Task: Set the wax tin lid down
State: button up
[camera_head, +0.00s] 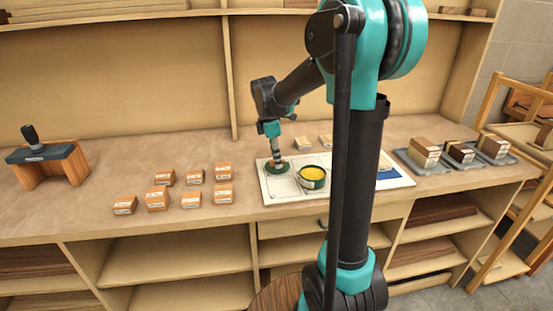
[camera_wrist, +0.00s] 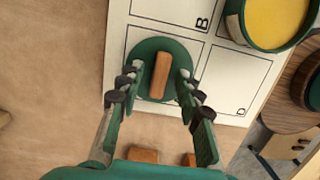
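The wax tin lid is a green disc (camera_wrist: 147,50) with a wooden bar handle (camera_wrist: 161,75). It lies flat on the white marked board (camera_wrist: 117,60), left of the cell marked D; the head view shows it too (camera_head: 283,169). My gripper (camera_wrist: 157,78) is over the lid, pointing down, with its fingers spread either side of the handle. Gaps show between both fingers and the handle. In the head view my gripper (camera_head: 275,157) stands right above the lid. The open wax tin (camera_head: 313,184), with yellow wax inside, stands on the board to the right; the wrist view shows part of it (camera_wrist: 275,22).
Several small orange-brown blocks (camera_head: 157,199) sit on the bench left of the board. A dark-topped wooden stand (camera_head: 47,154) is at the far left. Grey trays with block stacks (camera_head: 424,152) are at the right. Two pale blocks (camera_head: 303,143) lie behind the board.

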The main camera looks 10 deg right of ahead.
aim_at(272, 161)
notch_tip(272, 161, up, 12)
jog(key=a, duration=0.1)
jog(key=shift+a, duration=0.4)
jog(key=shift+f, duration=0.1)
